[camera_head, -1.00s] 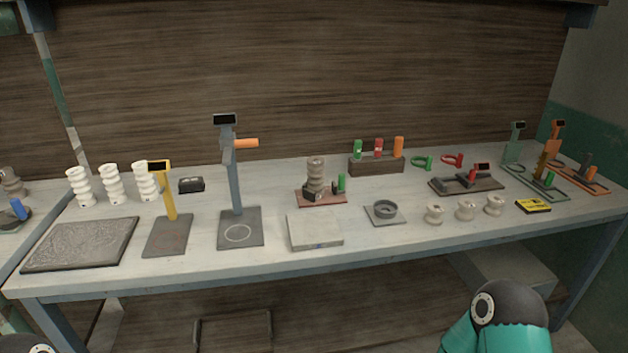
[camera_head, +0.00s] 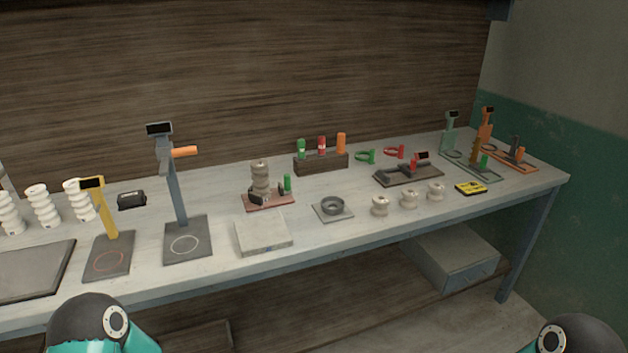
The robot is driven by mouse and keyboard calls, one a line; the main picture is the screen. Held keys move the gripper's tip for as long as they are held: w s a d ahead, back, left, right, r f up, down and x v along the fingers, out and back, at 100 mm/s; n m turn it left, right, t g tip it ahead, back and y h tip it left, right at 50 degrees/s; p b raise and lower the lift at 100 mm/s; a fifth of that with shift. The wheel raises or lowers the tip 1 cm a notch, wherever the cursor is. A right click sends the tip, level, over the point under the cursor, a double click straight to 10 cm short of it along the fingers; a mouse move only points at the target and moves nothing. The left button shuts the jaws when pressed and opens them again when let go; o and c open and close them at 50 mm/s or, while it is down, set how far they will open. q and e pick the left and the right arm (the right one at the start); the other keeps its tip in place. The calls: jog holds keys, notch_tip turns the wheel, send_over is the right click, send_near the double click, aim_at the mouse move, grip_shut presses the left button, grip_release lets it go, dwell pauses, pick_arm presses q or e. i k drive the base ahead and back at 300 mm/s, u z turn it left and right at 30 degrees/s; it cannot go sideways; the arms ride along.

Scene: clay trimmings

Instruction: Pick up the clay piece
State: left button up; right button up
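No frame labels the clay piece, and I cannot tell for sure which object it is. A brown-grey ribbed clay-like piece (camera_head: 260,178) stands upright on a reddish base (camera_head: 268,201) near the middle of the bench. White ribbed pieces (camera_head: 43,206) stand at the far left. Neither gripper is in view; only rounded teal and dark parts of my arms show along the bottom edge.
The long bench (camera_head: 340,240) is crowded at its back. A grey stand (camera_head: 174,195), a yellow stand (camera_head: 108,215), a pale slab (camera_head: 264,236) and a grey ring on a plate (camera_head: 333,208) occupy the front left and middle. A grey box (camera_head: 450,258) sits below at right.

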aim_at(259, 167)
jog(key=u, duration=1.05)
jog(key=i, duration=0.1)
jog(key=z, duration=2.05)
jog(key=k, duration=0.8)
jog(key=u, duration=0.65)
jog(key=i, duration=1.1)
jog(key=u, duration=0.1)
